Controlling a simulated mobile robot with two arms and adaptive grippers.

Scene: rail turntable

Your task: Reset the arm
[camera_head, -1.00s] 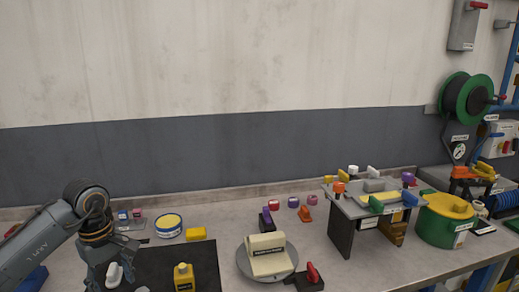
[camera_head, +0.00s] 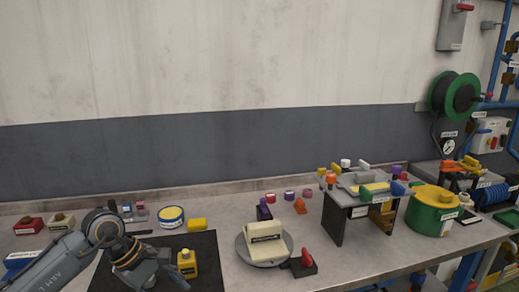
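My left arm enters from the lower left. Its gripper (camera_head: 160,268) is low over the dark mat (camera_head: 208,250), just left of a yellow bottle (camera_head: 187,263). The fingers are small and foreshortened, so I cannot tell whether they are open or shut, or whether they hold anything. My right gripper is not in view. A round grey turntable (camera_head: 243,254) carries a cream block (camera_head: 265,243) with a dark label, to the right of the mat.
A black block with a red lever (camera_head: 305,260) sits beside the turntable. A grey raised stand (camera_head: 336,222) and a green pot with yellow lid (camera_head: 431,215) are at right. A blue-and-yellow tin (camera_head: 171,217) and yellow block (camera_head: 197,224) lie behind the mat.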

